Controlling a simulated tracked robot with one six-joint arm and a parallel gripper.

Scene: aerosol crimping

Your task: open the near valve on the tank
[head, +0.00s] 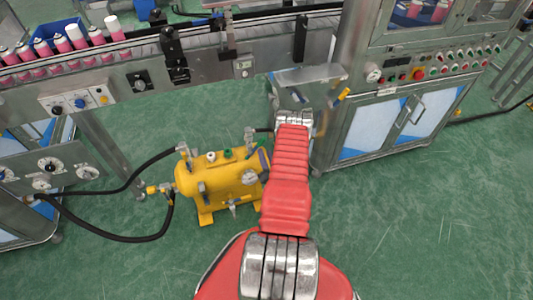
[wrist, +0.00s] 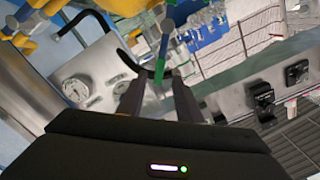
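The yellow tank (head: 222,180) stands on the green floor, left of my red arm in the head view. I cannot tell which valve is the near one. In the wrist view my gripper (wrist: 157,95) has its two dark fingers apart. A green bar-like handle (wrist: 161,60) shows between and beyond the fingertips; contact is unclear. My arm hides part of the tank's right side.
Black hoses (head: 120,238) run from the tank to the left machine. A conveyor (head: 200,65) with pink cans crosses behind. A grey cabinet (head: 388,125) stands right. A gauge (wrist: 76,89) shows in the wrist view. The floor at lower right is clear.

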